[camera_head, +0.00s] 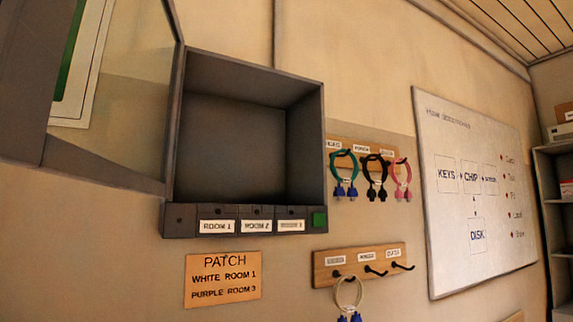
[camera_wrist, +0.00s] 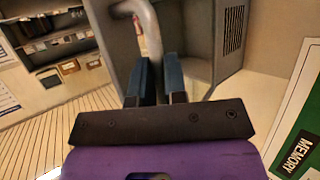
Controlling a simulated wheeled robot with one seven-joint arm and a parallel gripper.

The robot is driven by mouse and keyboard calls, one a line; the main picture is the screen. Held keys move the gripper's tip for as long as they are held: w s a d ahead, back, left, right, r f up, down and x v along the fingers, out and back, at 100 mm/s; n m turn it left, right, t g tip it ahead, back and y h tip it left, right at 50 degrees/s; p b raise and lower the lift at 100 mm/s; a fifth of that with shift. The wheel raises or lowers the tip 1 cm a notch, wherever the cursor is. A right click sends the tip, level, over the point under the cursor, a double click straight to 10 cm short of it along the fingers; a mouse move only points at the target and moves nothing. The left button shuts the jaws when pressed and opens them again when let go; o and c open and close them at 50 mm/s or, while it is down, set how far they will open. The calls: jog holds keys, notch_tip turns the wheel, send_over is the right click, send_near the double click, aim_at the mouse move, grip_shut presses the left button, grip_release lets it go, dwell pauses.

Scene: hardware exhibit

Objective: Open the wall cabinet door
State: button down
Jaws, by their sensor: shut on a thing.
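The grey wall cabinet (camera_head: 235,125) hangs in the left half of the head view, and its inside looks empty. Its grey-framed door with a clear pane (camera_head: 130,120) stands swung open to the left, wide of the cabinet mouth. In the wrist view my gripper (camera_wrist: 163,65) has its two blue fingers closed around a grey curved bar handle (camera_wrist: 148,28), which passes between them. The part of the handle between the fingers is partly hidden. My gripper is not in the head view.
A labelled strip (camera_head: 250,219) with a green square runs below the cabinet. A PATCH sign (camera_head: 223,279), hook rails with coloured cables (camera_head: 376,175) and a whiteboard (camera_head: 475,200) are on the wall. A green MEMORY panel (camera_wrist: 300,150) is close at right in the wrist view.

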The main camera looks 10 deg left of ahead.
jog(key=shift+a, duration=0.1)
dwell(0.3)
jog(key=c, duration=1.2)
grip_release()
jog(key=shift+v, duration=3.75)
